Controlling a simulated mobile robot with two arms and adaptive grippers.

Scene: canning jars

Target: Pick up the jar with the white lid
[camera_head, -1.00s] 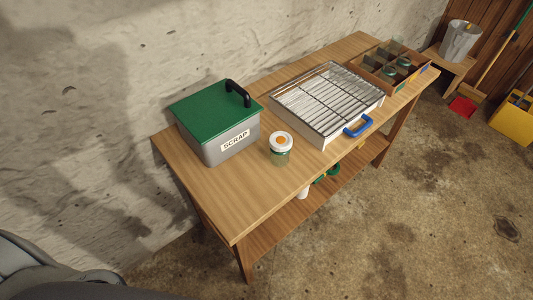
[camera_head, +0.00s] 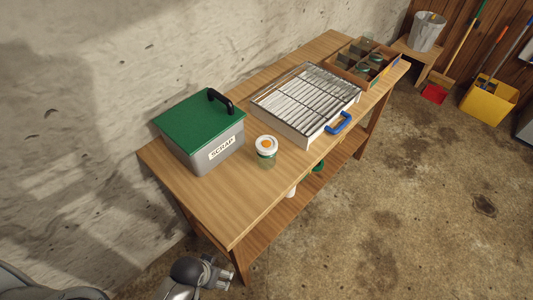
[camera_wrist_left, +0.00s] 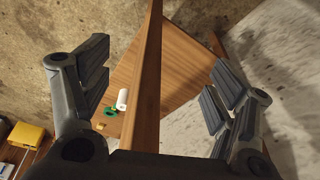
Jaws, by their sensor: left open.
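The jar with the white lid (camera_head: 266,151) stands upright on the wooden workbench (camera_head: 230,218), right of the scrap box. My left gripper (camera_head: 226,279) is low in front of the bench's near left end, below the tabletop and well away from the jar. In the left wrist view my left gripper (camera_wrist_left: 160,90) is open and empty, with its fingers wide apart. The bench edge (camera_wrist_left: 148,80) shows between them, and the jar is not in that view. My right gripper is in neither view.
A grey scrap box with a green lid (camera_head: 199,128) stands left of the jar. A white tray with a wire rack and blue handle (camera_head: 305,103) is behind it to the right. A divided wooden crate (camera_head: 366,64) holds jars. The bench's near left top is clear.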

